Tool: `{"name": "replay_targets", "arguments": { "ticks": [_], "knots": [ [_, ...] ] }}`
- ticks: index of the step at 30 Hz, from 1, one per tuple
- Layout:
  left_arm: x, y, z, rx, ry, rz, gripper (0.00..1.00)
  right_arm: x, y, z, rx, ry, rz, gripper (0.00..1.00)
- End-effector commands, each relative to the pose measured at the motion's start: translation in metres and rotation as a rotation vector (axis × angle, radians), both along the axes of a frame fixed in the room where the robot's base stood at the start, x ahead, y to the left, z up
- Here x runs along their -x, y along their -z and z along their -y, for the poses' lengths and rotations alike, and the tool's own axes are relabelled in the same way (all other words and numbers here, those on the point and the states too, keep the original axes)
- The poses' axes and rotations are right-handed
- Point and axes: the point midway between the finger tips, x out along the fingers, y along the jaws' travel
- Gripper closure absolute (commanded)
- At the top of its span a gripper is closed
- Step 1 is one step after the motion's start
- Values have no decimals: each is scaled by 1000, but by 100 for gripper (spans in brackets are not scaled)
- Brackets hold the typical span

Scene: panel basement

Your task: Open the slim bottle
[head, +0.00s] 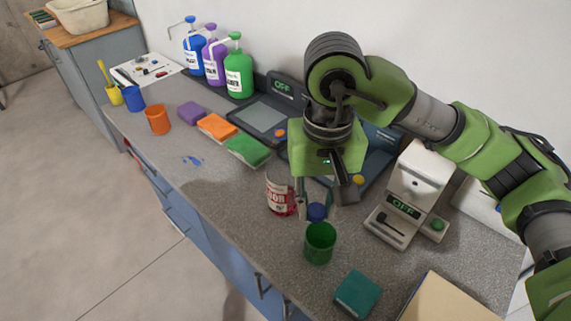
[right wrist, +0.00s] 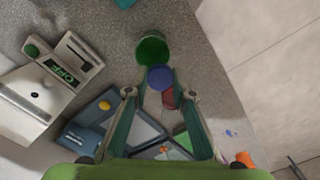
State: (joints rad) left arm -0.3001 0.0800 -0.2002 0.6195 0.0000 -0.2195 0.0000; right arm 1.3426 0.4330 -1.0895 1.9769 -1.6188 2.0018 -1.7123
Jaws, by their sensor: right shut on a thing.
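My right gripper (head: 318,208) points down over the counter and is shut on a small round blue cap (head: 317,211). In the right wrist view the blue cap (right wrist: 160,77) sits between the fingertips (right wrist: 161,88). A bottle with a red and white label (head: 279,195) stands on the counter just left of the gripper, partly hidden by it. I cannot tell whether this is the slim bottle; its top is hidden. A small red part (right wrist: 169,98) shows behind the cap in the right wrist view. My left gripper is not in view.
A green cup (head: 320,243) stands close in front of the cap. A white device marked OFF (head: 407,195) is to the right, a teal block (head: 358,293) at the front. Sponges (head: 217,127), cups (head: 157,119) and pump bottles (head: 238,72) are further left.

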Motion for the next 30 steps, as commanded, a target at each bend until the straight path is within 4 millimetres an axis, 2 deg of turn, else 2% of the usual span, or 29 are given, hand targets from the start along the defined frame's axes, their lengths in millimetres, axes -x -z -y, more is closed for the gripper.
{"name": "replay_targets", "arguments": {
  "ticks": [11, 15, 21, 25, 30],
  "knots": [
    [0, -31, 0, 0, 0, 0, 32, -81, 35, 29, 2, 7, -5, 100],
    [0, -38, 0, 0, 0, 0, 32, -101, 64, 35, 0, 4, -6, 100],
    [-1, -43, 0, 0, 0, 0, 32, -119, 87, 40, -1, 1, -2, 100],
    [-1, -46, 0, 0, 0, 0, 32, -126, 96, 43, 1, 2, -2, 100],
    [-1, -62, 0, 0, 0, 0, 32, -125, 118, 42, -1, 0, -5, 100]
  ]
}}
